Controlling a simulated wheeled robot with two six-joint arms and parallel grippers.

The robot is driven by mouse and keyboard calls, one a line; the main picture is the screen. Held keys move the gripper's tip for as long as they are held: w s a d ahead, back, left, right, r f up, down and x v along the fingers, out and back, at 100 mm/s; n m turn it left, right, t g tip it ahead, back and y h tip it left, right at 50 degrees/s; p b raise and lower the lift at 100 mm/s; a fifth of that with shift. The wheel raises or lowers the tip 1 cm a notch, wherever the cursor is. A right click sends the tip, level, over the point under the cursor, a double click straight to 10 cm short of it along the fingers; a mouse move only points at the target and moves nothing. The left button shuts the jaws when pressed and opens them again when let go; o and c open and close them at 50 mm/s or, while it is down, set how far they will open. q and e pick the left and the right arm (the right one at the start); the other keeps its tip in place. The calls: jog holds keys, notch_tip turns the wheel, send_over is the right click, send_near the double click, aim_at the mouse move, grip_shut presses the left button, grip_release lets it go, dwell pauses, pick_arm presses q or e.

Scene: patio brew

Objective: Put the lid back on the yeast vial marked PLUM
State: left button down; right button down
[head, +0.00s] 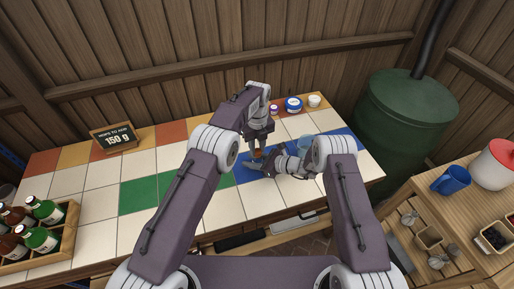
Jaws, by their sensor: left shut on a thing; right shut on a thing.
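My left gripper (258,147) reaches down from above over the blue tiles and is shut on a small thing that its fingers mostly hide. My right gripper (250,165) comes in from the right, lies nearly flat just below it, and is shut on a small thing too. A small orange-brown thing (257,153) shows between the two grippers, close to both. It may be the vial or its lid; I cannot tell which. No PLUM marking is readable, and I cannot tell whether lid and vial touch.
A purple-and-white jar (274,109), a blue-and-white tub (293,104) and a white cup (314,101) stand at the back. A clear bluish vessel (306,142) is beside my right arm. A sign (115,137) and a bottle crate (66,232) are left.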

pick_arm(q)
jog(key=m, duration=0.6)
jog(key=c, duration=1.1)
grip_release()
jog(key=shift+c, duration=0.2)
jog(key=shift+r, duration=2.25)
jog(key=shift+c, duration=0.5)
